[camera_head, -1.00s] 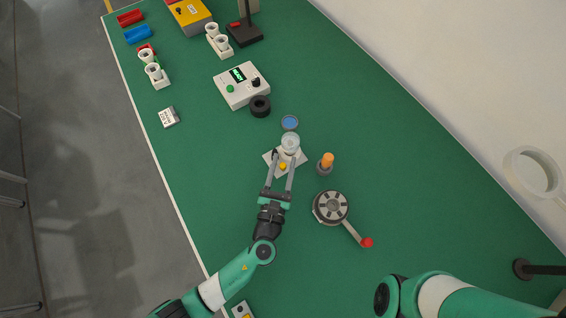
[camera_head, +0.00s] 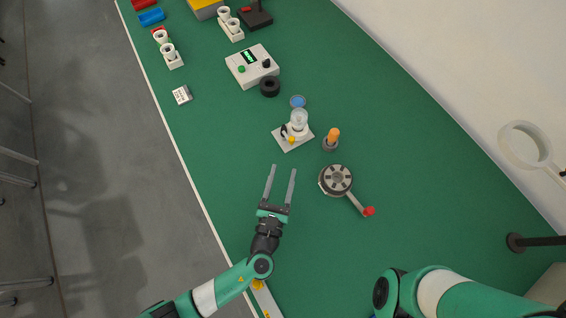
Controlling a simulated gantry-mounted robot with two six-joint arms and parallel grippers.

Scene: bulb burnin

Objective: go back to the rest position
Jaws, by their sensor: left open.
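My left gripper (camera_head: 281,187) is open and empty above the green table (camera_head: 330,260), its fingers pointing away toward the back. It is apart from the white plate (camera_head: 288,143), which carries a clear glass piece (camera_head: 299,119) and a yellow button (camera_head: 292,140). My right arm (camera_head: 445,295) comes in at the lower right; its gripper is out of view.
A round grey device with a red-knobbed crank (camera_head: 337,179) lies right of the gripper. An orange-topped post (camera_head: 333,138), a blue disc (camera_head: 298,101), a black ring (camera_head: 269,86) and a meter box (camera_head: 252,66) stand farther back. Lamp sockets (camera_head: 168,54) are at back left.

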